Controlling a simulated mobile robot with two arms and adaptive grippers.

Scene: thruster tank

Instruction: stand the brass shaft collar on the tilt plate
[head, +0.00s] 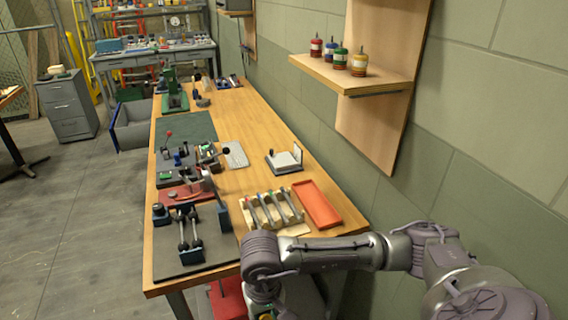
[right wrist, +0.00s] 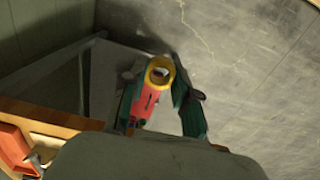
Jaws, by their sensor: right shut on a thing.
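In the right wrist view my right gripper (right wrist: 160,94) has its dark green fingers on either side of a yellow, brass-coloured ring, which I take for the brass shaft collar (right wrist: 161,70). A red part (right wrist: 147,101) shows just below the ring, between the fingers; I cannot tell whether it is joined to the ring. A pale slanted plate on a dark base, likely the tilt plate (head: 286,159), stands on the bench near the wall. My left gripper is not in view.
An orange tray (head: 318,204) and a wooden rack (head: 270,211) with several tools stand on the workbench (head: 240,120). Dark fixtures crowd the bench's left side. A wall shelf (head: 352,78) holds several small bottles. Some wood is bare right of the slanted plate.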

